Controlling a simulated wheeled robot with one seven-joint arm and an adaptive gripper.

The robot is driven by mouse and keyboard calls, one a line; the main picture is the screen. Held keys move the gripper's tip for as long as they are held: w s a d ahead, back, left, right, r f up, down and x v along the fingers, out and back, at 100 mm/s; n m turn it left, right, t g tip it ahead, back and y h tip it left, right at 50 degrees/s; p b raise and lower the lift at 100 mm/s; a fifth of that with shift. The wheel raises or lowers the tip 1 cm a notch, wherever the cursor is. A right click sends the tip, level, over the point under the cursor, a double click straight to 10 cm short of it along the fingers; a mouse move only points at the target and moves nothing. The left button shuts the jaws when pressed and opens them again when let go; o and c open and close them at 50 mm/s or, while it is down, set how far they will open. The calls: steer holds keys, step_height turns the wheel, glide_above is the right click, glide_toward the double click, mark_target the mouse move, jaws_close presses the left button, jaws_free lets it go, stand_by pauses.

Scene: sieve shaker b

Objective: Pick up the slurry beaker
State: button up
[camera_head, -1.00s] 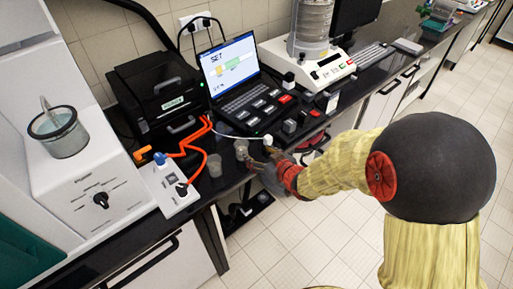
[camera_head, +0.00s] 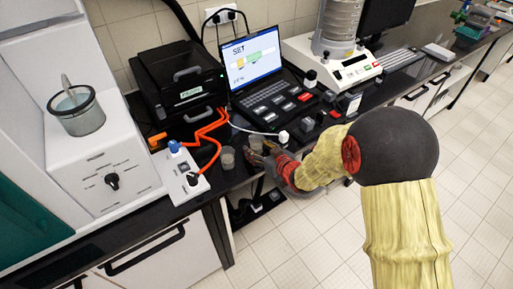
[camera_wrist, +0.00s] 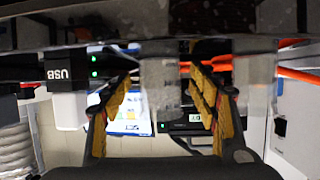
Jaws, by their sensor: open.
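Two small clear beakers stand near the front edge of the black bench. One beaker (camera_head: 228,157) is left of my gripper (camera_head: 257,152); the other beaker (camera_head: 256,142) is at my fingertips, partly hidden by them. In the wrist view, my gripper (camera_wrist: 160,88) is open, its yellow-padded fingers either side of a clear beaker (camera_wrist: 160,75); contact cannot be told. Another clear beaker (camera_wrist: 260,85) shows right of the fingers there. A larger grey beaker (camera_head: 78,112) with a rod in it sits on the white box at left. No label shows which one holds slurry.
Orange cables (camera_head: 205,135) and a white power strip (camera_head: 181,176) lie left of the small beakers. A black machine (camera_head: 178,85), a laptop (camera_head: 252,65) and a white sieve shaker (camera_head: 335,65) stand behind. The floor in front is clear.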

steer(key=c, duration=0.3)
steer(key=c, duration=1.1)
steer(key=shift+r, duration=0.1)
